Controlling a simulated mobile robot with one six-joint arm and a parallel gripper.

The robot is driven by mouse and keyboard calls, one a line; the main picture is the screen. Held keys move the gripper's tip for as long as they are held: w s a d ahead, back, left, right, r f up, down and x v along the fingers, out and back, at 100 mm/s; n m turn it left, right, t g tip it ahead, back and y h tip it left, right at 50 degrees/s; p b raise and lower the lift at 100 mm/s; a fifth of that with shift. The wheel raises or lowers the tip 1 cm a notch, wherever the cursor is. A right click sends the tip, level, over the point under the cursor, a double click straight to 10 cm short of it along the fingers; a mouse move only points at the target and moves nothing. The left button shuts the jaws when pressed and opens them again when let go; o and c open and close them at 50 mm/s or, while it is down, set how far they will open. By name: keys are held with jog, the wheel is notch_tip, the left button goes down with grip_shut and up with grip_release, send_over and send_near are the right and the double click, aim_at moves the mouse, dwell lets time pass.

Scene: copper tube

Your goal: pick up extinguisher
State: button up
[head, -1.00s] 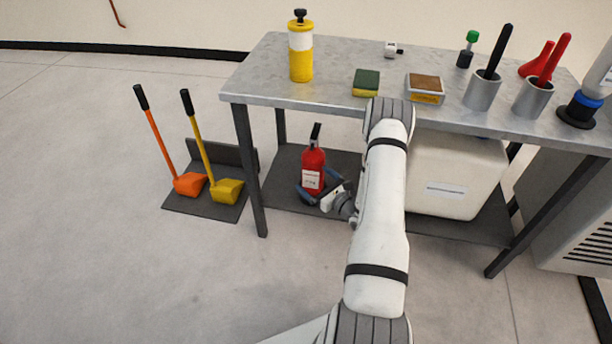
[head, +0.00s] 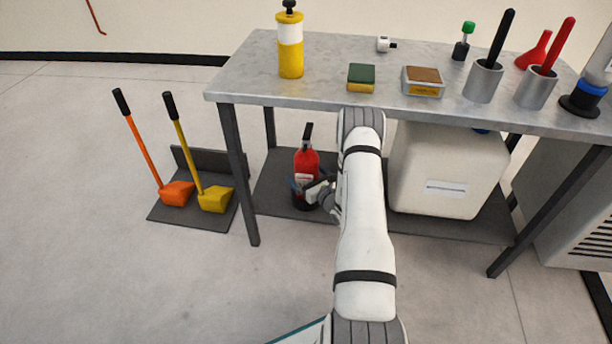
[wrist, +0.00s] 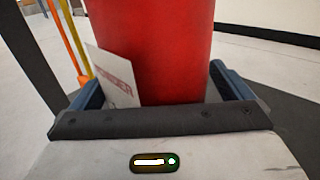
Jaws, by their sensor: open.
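The red extinguisher (head: 306,162) stands upright on the dark lower shelf (head: 268,190) of the metal table, with a black handle on top and a pale label on its front. My gripper (head: 306,187) is low at its body, reaching in from the right under the tabletop. In the wrist view the extinguisher (wrist: 157,50) fills the middle, between the two blue fingers of my gripper (wrist: 165,92), one on each side. The fingers are open; whether either touches the body I cannot tell. The extinguisher's lower part is partly hidden by my gripper.
A large white container (head: 440,170) stands on the shelf to the right of my arm. A dark table leg (head: 238,175) is left of the extinguisher. The tabletop (head: 320,75) overhangs it, holding a yellow bottle (head: 290,58) and other items. Two brooms or scoops (head: 195,192) stand further left.

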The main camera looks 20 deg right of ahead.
jog(key=shift+c, duration=0.2)
jog(key=c, duration=2)
jog(key=shift+r, duration=0.15)
jog(key=shift+c, duration=0.4)
jog(key=shift+r, duration=0.1)
